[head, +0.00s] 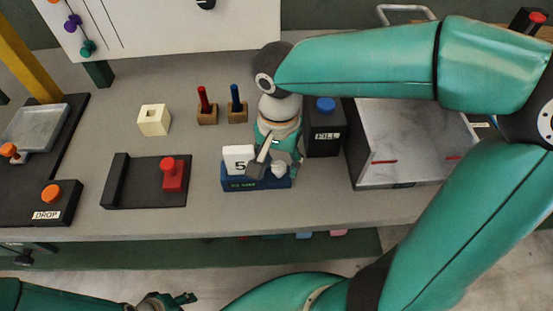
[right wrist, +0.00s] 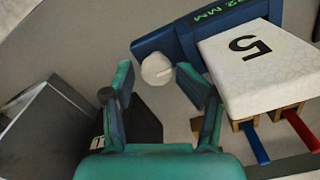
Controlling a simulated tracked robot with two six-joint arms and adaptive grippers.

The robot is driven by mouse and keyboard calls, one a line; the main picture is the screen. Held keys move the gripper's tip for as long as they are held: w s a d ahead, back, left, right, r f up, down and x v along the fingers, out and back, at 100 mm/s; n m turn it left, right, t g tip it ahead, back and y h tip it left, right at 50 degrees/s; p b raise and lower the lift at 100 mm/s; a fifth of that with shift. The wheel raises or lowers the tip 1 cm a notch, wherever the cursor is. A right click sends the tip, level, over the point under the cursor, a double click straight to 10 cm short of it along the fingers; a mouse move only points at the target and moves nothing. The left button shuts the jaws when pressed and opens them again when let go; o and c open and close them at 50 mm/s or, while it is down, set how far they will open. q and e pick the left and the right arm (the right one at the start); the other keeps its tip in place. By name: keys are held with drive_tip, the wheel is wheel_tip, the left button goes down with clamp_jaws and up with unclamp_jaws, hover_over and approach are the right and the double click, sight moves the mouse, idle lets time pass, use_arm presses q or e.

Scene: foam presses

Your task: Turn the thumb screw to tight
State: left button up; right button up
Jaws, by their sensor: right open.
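The thumb screw is a white round knob (right wrist: 157,69) on the blue gauge block (right wrist: 165,42), which has green lettering ending in "MM". The knob also shows in the head view (head: 278,170), at the right end of the block (head: 240,184). A white foam block marked 5 (head: 238,158) sits in the gauge beside the knob. My right gripper (right wrist: 155,78) is open, with its fingertips on either side of the knob; I cannot tell whether they touch it. My left gripper (head: 172,299) is low at the bottom edge, away from the gauge.
A dark box with a blue button (head: 325,142) stands just right of my right gripper. A red and a blue peg in wooden holders (head: 207,106) stand behind. A black fixture with a red block (head: 173,174) is at left. Bare bench lies between it and the gauge.

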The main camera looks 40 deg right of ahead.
sight(279, 165)
idle(0.3)
drive_tip(key=shift+r, duration=3.95)
